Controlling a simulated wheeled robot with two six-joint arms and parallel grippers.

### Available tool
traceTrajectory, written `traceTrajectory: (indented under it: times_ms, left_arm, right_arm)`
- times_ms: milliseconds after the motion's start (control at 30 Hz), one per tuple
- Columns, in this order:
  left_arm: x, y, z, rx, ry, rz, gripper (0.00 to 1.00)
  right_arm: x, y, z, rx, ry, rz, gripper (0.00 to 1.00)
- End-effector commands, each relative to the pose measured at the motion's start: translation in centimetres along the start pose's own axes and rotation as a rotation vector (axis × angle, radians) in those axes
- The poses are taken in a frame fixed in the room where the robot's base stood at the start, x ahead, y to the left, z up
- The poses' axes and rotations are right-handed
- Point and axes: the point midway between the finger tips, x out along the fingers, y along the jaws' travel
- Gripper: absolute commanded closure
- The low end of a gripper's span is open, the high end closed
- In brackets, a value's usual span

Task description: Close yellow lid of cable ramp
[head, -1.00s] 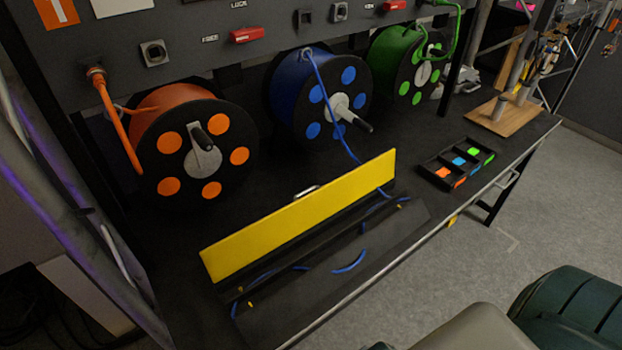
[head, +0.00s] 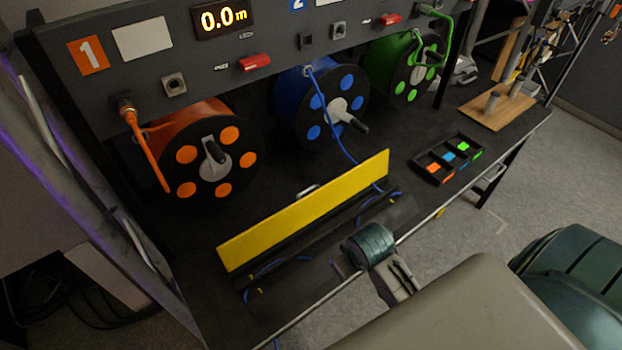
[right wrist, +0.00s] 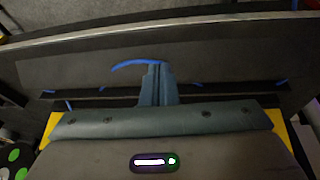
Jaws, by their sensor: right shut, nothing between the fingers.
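The yellow lid (head: 305,212) of the cable ramp stands open in the head view, raised along the ramp's far side. The dark ramp (head: 400,216) lies in front of it on the bench. A blue cable (head: 388,200) runs along the ramp's channel. My right gripper (right wrist: 155,82) is shut and empty over the ramp in the right wrist view, near a curved piece of blue cable (right wrist: 138,65). Yellow lid ends (right wrist: 281,126) show on both sides behind my wrist. My left gripper is out of view.
Orange (head: 215,160), blue (head: 322,105) and green (head: 405,75) cable reels stand behind the ramp under a panel. A black tray (head: 433,179) with coloured pieces lies to the right of the lid. The bench's front edge runs close to the ramp.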

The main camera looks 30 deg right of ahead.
Motion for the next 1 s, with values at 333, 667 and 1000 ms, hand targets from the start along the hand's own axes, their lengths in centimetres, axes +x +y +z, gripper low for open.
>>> traceTrajectory:
  times_ms: [333, 667, 1000]
  left_arm:
    - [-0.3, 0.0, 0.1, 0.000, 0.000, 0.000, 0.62]
    - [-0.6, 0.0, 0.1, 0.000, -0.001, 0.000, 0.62]
    - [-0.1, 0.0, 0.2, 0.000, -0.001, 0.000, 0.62]
  right_arm:
    - [0.7, 1.8, -10.6, -0.011, -0.032, -0.024, 1.00]
    - [-3.2, 4.4, -24.3, -0.030, -0.085, -0.074, 1.00]
    - [-4.9, 5.2, -28.3, -0.039, -0.106, -0.096, 1.00]
